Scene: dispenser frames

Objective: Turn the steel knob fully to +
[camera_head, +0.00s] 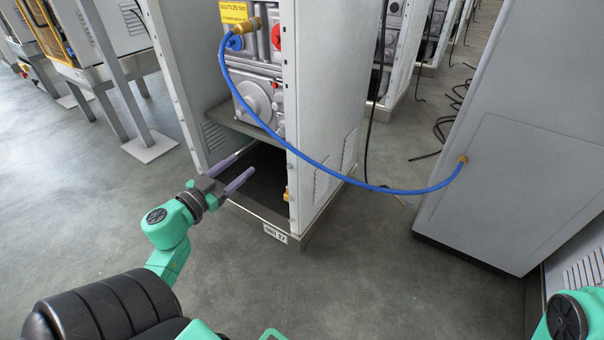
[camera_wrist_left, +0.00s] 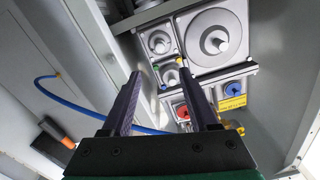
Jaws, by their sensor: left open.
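My left gripper (camera_head: 248,160) is open and empty, at the front opening of the dispenser frame (camera_head: 330,90), low and below the machine block. In the left wrist view its two fingers (camera_wrist_left: 161,76) point toward the grey machine block, with a gap between them. On the block are a blue knob (camera_head: 234,42) and a red knob (camera_head: 277,37). Both also show in the left wrist view, blue (camera_wrist_left: 182,112) and red (camera_wrist_left: 233,89). A round grey part (camera_head: 254,98) sits lower on the block. I cannot tell which part is the steel knob, and no plus mark is readable.
A blue hose (camera_head: 370,187) runs from a brass fitting (camera_head: 253,24) across the frame's front to the grey cabinet (camera_head: 510,150) at right. A shelf (camera_head: 235,124) lies above my gripper. A yellow label (camera_head: 234,12) is at the top.

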